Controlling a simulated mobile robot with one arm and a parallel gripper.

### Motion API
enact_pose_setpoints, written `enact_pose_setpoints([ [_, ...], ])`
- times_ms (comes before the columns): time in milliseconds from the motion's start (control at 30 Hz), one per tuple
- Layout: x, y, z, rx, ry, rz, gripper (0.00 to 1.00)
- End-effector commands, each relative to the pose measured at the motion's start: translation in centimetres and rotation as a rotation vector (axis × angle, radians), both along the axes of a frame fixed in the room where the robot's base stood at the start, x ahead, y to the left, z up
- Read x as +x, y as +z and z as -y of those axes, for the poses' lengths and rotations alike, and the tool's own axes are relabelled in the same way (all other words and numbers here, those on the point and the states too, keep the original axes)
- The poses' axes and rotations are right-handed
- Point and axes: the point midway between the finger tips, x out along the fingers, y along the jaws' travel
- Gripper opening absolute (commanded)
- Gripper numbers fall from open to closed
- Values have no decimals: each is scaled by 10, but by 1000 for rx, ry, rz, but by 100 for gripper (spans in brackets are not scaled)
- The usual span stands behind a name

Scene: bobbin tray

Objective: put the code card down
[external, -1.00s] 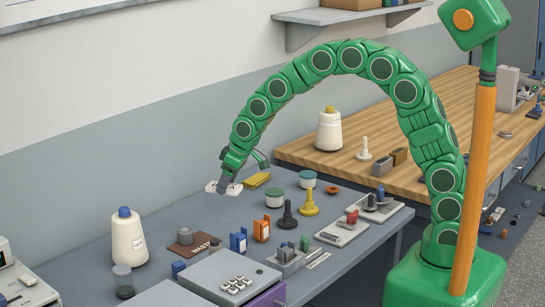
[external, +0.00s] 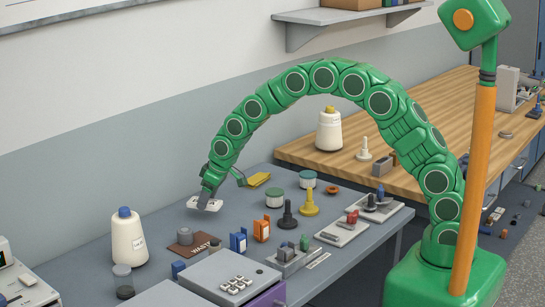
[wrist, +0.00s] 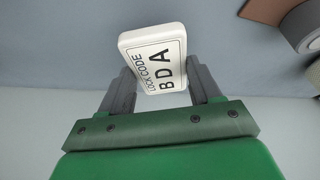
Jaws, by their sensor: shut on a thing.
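The code card is a small white card with rounded corners; it shows in the external view (external: 205,204) over the grey table. In the wrist view the card (wrist: 150,43) reads "LOCK CODE" and "BDA". My gripper (external: 209,194) is shut on the card, with a dark finger (wrist: 119,92) at each side of its near end in the wrist view. The card's far end sticks out past the fingertips. The card is close to the table top, but I cannot tell whether it touches.
A brown mat (external: 183,251) marked "WASTE" with a grey cylinder (external: 185,236) lies in front of the card. A white bottle (external: 128,240) stands left. Blue (external: 238,242) and orange (external: 261,229) holders and a black knob (external: 288,215) stand right. Bare table lies around the card.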

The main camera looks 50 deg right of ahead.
Motion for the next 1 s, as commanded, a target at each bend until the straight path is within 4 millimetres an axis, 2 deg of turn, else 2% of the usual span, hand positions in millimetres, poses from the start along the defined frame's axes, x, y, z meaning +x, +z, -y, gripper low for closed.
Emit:
enact_pose_setpoints([
  [300, 3, -33, -1, -1, 0, -2, 32],
  [700, 4, -37, -1, 0, 0, 1, 32],
  [733, 4, -37, -1, 0, 0, 1, 64],
  [900, 4, -37, -1, 0, 0, 1, 88],
  [1000, 4, -37, -1, 0, 0, 1, 88],
])
